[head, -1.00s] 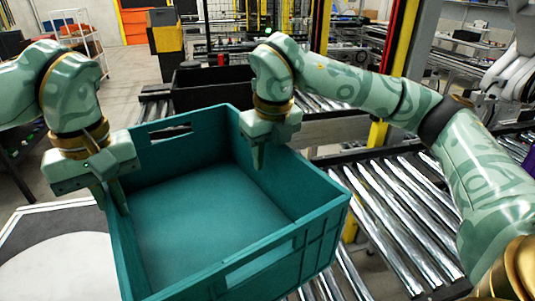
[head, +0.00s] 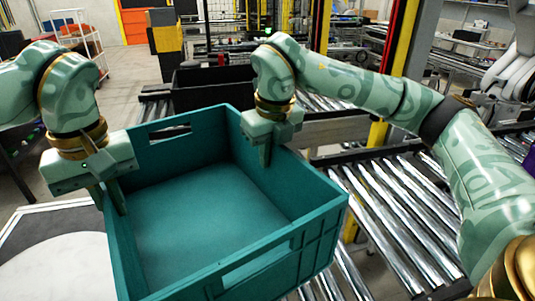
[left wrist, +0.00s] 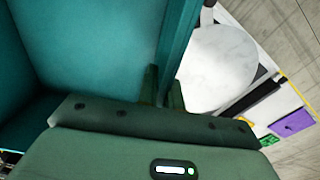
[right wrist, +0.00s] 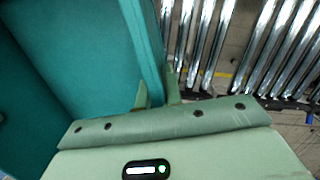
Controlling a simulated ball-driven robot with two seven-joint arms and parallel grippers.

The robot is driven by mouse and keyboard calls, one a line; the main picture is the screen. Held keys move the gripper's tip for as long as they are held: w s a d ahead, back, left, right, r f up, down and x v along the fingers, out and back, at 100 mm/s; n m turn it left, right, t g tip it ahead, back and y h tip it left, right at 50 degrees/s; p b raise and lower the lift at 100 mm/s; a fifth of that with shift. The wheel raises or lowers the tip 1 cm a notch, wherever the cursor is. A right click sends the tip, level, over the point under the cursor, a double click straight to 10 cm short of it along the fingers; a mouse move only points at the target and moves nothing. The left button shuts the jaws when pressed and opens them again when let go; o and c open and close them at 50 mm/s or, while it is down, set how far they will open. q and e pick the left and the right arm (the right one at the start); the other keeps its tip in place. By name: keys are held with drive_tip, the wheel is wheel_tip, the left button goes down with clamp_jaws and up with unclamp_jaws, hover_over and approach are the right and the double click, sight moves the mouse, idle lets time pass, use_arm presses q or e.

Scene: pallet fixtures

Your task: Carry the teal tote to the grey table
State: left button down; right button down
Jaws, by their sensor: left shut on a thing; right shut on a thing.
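The teal tote (head: 318,238) is a large open box, empty inside, in front of me in the head view. It has handle slots in its near and far walls. My left gripper (head: 113,198) is shut on the tote's left wall, one finger inside and one outside; the left wrist view shows the fingers (left wrist: 162,88) astride that wall. My right gripper (head: 264,152) is shut on the right wall, and the right wrist view shows its fingers (right wrist: 157,92) astride it. The tote's underside is hidden, so I cannot tell what is beneath it. I cannot pick out a grey table for certain.
A roller conveyor (head: 395,205) runs to the right of the tote. A black bin (head: 212,80) stands behind it. A pale round disc (head: 50,258) on a dark-edged base lies at the lower left. A yellow-black post (head: 390,65) rises behind my right arm.

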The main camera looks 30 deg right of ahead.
use_arm(q)
drive_tip(key=shift+s+d+r, duration=0.1)
drive_tip(key=shift+s+d, duration=0.1)
drive_tip(key=shift+d, duration=0.2)
drive_tip(key=c, duration=1.5)
unclamp_jaws()
drive_tip(key=shift+a, duration=0.15)
drive_tip(key=shift+w, duration=0.1)
